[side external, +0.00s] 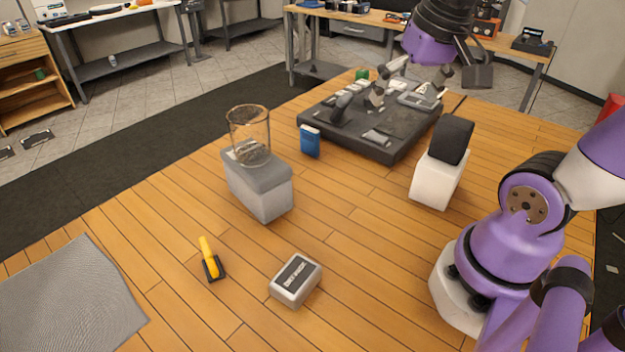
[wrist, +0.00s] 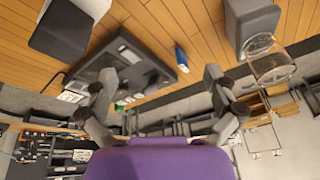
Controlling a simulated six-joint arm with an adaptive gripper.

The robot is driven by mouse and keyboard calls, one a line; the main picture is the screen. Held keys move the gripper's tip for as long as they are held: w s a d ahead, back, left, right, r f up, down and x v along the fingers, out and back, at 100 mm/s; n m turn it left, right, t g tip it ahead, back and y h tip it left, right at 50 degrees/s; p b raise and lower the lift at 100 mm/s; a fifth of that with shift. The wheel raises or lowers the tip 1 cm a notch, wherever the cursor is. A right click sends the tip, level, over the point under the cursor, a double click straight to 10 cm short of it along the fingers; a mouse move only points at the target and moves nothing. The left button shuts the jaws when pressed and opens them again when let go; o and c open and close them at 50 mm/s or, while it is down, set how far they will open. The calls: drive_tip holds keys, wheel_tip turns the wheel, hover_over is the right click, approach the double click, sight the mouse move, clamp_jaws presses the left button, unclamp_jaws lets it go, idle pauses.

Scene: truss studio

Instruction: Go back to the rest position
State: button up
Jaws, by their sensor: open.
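My gripper (side external: 384,88) is above the dark grey tray of parts (side external: 352,148) at the back of the wooden table. In the wrist view my gripper (wrist: 165,92) shows its two fingers wide apart with nothing between them. The tray also shows in the wrist view (wrist: 160,68), beyond the fingers. My fingers partly cover the tray's contents in the side view, and I cannot tell their exact height above it.
A clear glass (side external: 249,135) stands on a grey-topped block (side external: 262,190). A blue box (side external: 310,141) stands beside the tray. A white block with a black top (side external: 439,178) stands near my base. A yellow-handled tool (side external: 209,259) and a grey box (side external: 296,280) lie in front.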

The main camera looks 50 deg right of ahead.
drive_tip(key=a+f+n+t+y, duration=0.1)
drive_tip(key=a+f+n+t, duration=0.1)
drive_tip(key=a+n, duration=0.4)
drive_tip(key=shift+a+f+n, duration=0.3)
drive_tip(key=shift+a+f, duration=0.2)
drive_tip(key=shift+f, duration=0.1)
